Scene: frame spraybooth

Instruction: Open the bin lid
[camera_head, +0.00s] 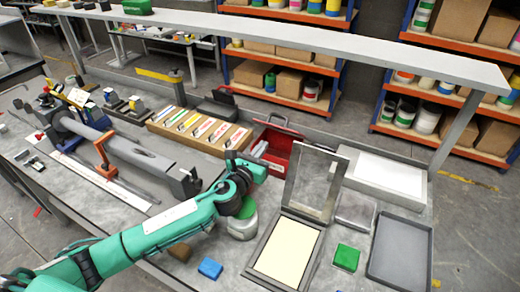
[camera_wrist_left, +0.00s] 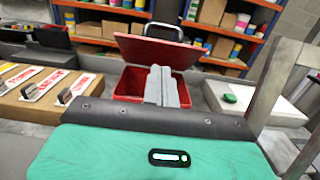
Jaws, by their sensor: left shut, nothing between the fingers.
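The red bin (camera_head: 277,160) stands at the back of the bench, and it also shows in the left wrist view (camera_wrist_left: 128,84). Its red lid (camera_wrist_left: 158,50) is raised and tilted back, with a dark handle (camera_wrist_left: 163,27) on top. The bin's interior is partly visible below the lid. My left gripper (camera_head: 260,150) is at the near side of the bin. In the left wrist view its grey fingers (camera_wrist_left: 161,85) are together and empty, in front of the bin's opening. Whether they touch the lid I cannot tell. My right gripper is not in view.
A wooden box of labelled cards (camera_head: 200,130) stands left of the bin. A hinged frame (camera_head: 287,250) stands open at right, near my forearm. A grey tray (camera_head: 402,250), green block (camera_head: 346,257) and blue block (camera_head: 210,268) lie nearby. A long shelf (camera_head: 290,37) spans behind.

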